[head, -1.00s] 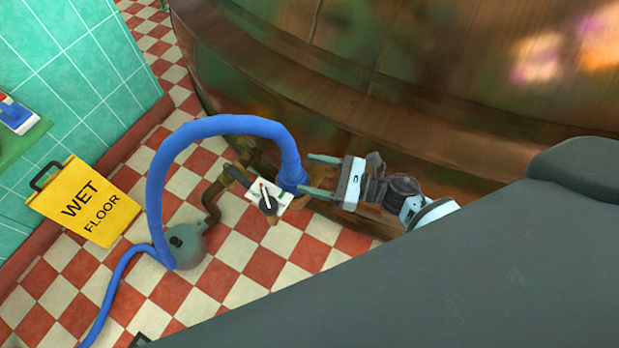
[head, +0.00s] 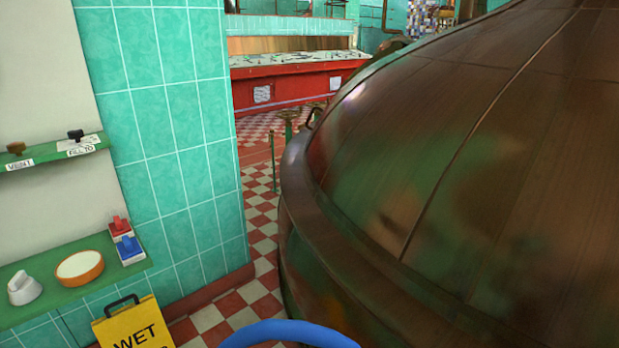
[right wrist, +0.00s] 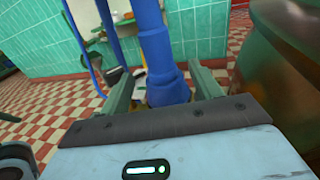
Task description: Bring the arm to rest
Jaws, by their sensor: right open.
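My right gripper (right wrist: 162,80) shows in the right wrist view. Its two green fingers stand apart, open, one on each side of a blue hose (right wrist: 161,65). The hose has a thicker blue collar that lies between the fingers or just beyond them; I cannot tell whether it touches either one. The hose's lower end is hidden behind the gripper's front edge. In the head view only the top of the hose's arch (head: 290,331) shows at the bottom edge. Neither gripper appears in the head view, and my left arm is in no view.
A large copper kettle (head: 450,180) fills the right of the head view. A yellow wet floor sign (head: 135,328) stands at the lower left, below a green shelf (head: 65,290) on the tiled wall (head: 170,120). A checkered floor passage (head: 262,240) runs between wall and kettle.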

